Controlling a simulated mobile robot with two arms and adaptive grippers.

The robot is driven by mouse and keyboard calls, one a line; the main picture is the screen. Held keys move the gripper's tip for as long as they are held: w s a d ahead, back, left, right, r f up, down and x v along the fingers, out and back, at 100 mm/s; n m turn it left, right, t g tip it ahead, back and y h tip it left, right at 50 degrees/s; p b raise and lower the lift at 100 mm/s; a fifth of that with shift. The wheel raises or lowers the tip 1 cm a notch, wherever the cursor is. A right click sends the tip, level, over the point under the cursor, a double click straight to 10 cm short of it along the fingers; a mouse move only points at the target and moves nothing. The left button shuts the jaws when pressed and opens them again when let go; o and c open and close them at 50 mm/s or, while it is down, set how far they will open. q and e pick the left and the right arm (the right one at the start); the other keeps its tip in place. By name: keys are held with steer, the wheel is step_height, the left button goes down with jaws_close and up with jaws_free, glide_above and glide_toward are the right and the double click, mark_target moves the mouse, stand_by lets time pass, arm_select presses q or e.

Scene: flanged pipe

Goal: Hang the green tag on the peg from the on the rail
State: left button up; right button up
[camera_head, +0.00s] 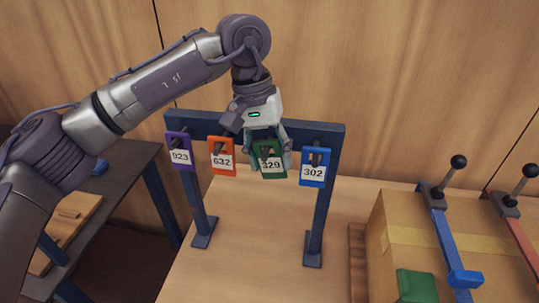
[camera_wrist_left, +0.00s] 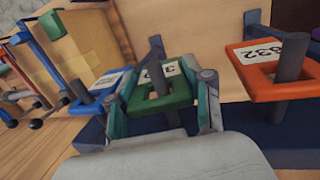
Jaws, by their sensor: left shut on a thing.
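The green tag (camera_head: 270,165), marked 329, is at the rail between the orange and blue tags. My left gripper (camera_head: 268,152) is shut on it from above. In the left wrist view the green tag (camera_wrist_left: 158,92) sits between the two fingers, and a dark peg passes through its opening. The dark blue rail (camera_head: 318,133) stands on two posts on the table. Whether the tag rests its weight on the peg cannot be told. My right gripper is not in view.
A purple tag (camera_head: 180,151), an orange tag (camera_head: 222,157) and a blue tag (camera_head: 314,167) hang on neighbouring pegs, close on both sides. A cardboard box (camera_head: 395,250) with clamps (camera_head: 445,225) stands at right. The table (camera_head: 265,260) in front is clear.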

arm_select(q)
steer(key=o, duration=1)
steer(key=shift+s+a+f+b, duration=0.1)
steer(key=shift+s+f+b, duration=0.2)
steer(key=shift+f+b, duration=0.55)
steer(key=shift+s+a+f+b, duration=0.1)
steer(key=shift+s+f+b, duration=0.2)
steer(key=shift+f+b, duration=0.5)
steer(key=shift+r, duration=0.15)
steer(key=shift+s+a+b, duration=0.3)
steer(key=shift+s+b, duration=0.4)
steer(key=shift+s, duration=0.8)
steer(key=shift+s+a+b, duration=0.25)
steer(key=shift+s+b, duration=0.45)
steer(key=shift+s, duration=0.75)
steer(key=shift+s+a+b, duration=0.3)
steer(key=shift+s+b, duration=0.4)
steer(key=shift+s, duration=0.8)
